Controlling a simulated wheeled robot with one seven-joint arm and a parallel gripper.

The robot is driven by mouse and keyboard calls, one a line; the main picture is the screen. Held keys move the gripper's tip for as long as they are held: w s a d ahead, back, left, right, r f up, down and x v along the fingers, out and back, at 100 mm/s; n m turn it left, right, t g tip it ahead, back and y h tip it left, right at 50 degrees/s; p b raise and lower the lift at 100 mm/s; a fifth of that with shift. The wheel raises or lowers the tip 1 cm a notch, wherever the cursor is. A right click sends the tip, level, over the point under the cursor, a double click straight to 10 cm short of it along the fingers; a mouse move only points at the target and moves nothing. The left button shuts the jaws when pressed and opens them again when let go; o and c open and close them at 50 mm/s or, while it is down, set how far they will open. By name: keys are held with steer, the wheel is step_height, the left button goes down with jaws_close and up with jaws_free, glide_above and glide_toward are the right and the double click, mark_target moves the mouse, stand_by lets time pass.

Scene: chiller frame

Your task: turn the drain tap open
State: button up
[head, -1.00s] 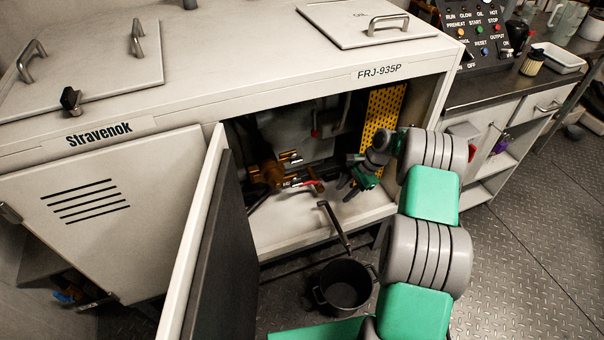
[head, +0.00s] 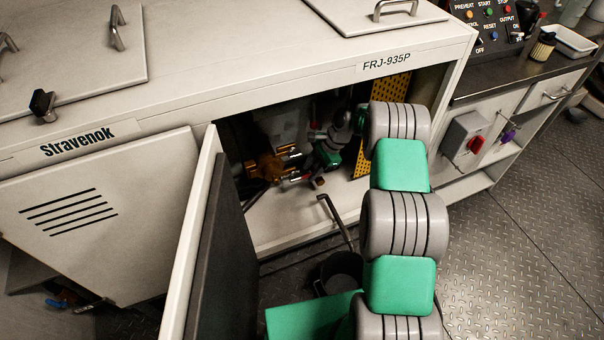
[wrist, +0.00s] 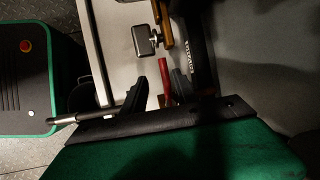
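The drain tap's red lever (wrist: 166,82) shows in the wrist view between the two dark fingers of my gripper (wrist: 160,76). The fingers are apart, with visible space on the lever's left side; whether the right finger touches it I cannot tell.
The open door (head: 200,240) stands at the bay's left side. A black pot (head: 342,268) is on the floor below, partly behind my arm. A bent metal handle (head: 337,222) rises near the bay's front edge. A yellow perforated panel (head: 388,90) stands right of my gripper.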

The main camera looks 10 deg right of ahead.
steer(key=shift+w+a+f, duration=0.2)
steer(key=shift+a+f, duration=0.45)
steer(key=shift+a, duration=0.15)
steer(key=shift+w+a+f, duration=0.2)
steer(key=shift+a+f, duration=0.45)
steer(key=shift+a, duration=0.1)
steer(key=shift+c, duration=0.2)
jaws_close()
